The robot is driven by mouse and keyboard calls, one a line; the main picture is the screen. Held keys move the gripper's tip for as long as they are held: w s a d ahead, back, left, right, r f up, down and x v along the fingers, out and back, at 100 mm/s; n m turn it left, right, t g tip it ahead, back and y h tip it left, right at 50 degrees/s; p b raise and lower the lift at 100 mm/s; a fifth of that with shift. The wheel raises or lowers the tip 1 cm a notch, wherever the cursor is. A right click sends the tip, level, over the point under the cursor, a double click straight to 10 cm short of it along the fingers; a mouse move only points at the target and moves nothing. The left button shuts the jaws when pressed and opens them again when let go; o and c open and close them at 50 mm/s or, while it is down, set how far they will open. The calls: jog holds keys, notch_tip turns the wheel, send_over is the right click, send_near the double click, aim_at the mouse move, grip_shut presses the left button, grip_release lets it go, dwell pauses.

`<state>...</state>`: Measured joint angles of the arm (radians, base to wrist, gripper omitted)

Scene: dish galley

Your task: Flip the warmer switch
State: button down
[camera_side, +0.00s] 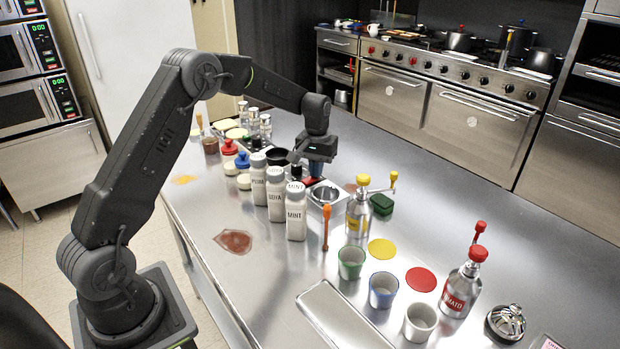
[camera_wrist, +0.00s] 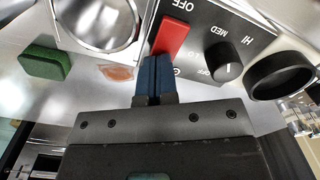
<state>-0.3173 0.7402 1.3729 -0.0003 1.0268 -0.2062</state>
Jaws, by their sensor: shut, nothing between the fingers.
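In the wrist view the warmer's dark control panel (camera_wrist: 205,27) carries a red rocker switch (camera_wrist: 172,36) and a round black knob (camera_wrist: 224,66). Printed words OFF, MED and HI appear upside down around them. My gripper (camera_wrist: 156,60) has its two blue fingers shut together with nothing between them. The fingertips are at the near end of the red switch; I cannot tell whether they touch it. Which side of the switch is pressed is unclear. In the side view my gripper (camera_side: 316,168) points down at the warmer, and hides most of the panel.
A steel-rimmed well (camera_wrist: 140,30) and a black ring (camera_wrist: 280,76) flank the panel. A green sponge (camera_side: 381,204) lies nearby. White shaker bottles (camera_side: 297,215) stand in front, with a yellow-capped bottle (camera_side: 359,215) to the right.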

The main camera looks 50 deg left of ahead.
jog(key=shift+f, duration=0.2)
jog(key=shift+r, duration=3.55)
